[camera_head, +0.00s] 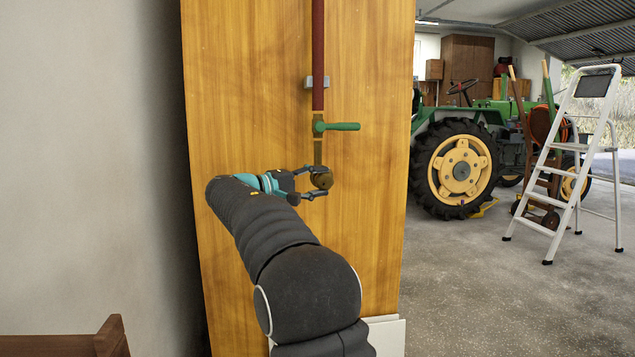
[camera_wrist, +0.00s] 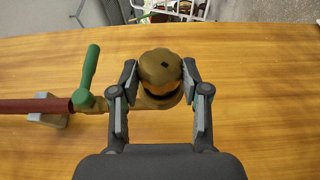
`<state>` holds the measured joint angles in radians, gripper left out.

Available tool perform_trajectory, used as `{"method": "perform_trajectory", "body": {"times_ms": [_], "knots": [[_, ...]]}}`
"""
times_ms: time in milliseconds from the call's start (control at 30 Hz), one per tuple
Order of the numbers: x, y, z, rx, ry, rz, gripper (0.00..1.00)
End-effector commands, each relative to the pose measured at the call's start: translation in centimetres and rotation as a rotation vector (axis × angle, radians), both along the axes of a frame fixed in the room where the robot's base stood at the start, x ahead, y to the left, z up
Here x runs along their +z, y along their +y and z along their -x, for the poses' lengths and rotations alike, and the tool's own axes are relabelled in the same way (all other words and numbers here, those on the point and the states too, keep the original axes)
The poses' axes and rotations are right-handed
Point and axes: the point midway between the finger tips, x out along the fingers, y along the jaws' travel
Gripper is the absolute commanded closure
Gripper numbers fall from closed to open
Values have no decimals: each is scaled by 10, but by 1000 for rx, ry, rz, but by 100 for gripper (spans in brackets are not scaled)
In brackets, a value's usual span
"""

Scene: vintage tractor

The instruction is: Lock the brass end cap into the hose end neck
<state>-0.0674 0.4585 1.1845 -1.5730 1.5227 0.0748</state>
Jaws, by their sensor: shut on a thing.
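In the head view my gripper (camera_head: 309,182) is shut on the cap (camera_head: 322,180) at the lower end of the brass pipe. The hose end neck (camera_wrist: 158,102) shows partly behind the cap in the wrist view; how far the cap sits in it is hidden. The green valve lever (camera_head: 343,126) points right in the head view, above the cap. The dark red hose (camera_head: 318,50) runs up from the valve.
A grey bracket (camera_head: 317,82) holds the hose to the wooden panel (camera_head: 240,80). A green tractor (camera_head: 455,165) and a white stepladder (camera_head: 568,160) stand to the right. A wooden piece (camera_head: 75,345) is at lower left. The panel around the cap is clear.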

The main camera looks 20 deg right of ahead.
Motion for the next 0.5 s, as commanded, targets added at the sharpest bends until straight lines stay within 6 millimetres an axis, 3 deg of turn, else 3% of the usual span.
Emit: {"method": "perform_trajectory", "body": {"times_ms": [500], "knots": [[0, -3, -9, 0, 0, 0, 89]]}}
